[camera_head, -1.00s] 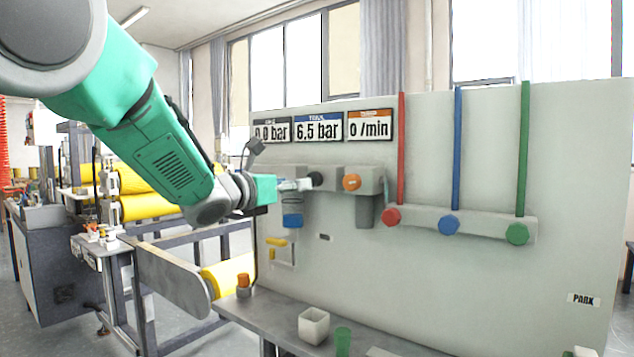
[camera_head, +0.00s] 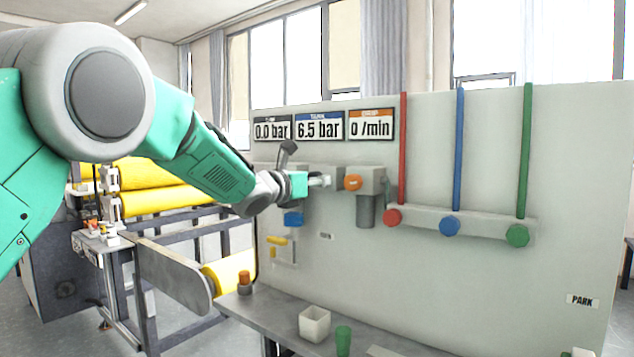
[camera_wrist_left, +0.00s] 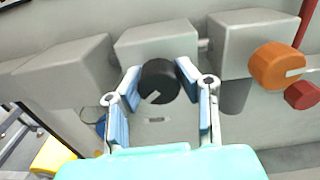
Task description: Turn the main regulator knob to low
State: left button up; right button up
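The black regulator knob (camera_wrist_left: 158,81) shows in the left wrist view on the middle grey block (camera_wrist_left: 157,42). A light mark on it points to the lower left. In the head view the knob is hidden behind my left gripper (camera_head: 327,181), which reaches in from the left toward the panel. In the wrist view the two blue-padded fingers of my left gripper (camera_wrist_left: 159,72) stand open on either side of the knob, close to its edges. I cannot tell whether they touch it. My right gripper is not in view.
An orange knob (camera_head: 352,183) sits just right of the gripper. Red (camera_head: 391,217), blue (camera_head: 449,226) and green (camera_head: 517,236) knobs follow. Displays above read 0.0 bar, 6.5 bar and 0 /min.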

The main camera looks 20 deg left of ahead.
pick_arm(q)
jog(key=shift+a+f, duration=0.1)
grip_shut()
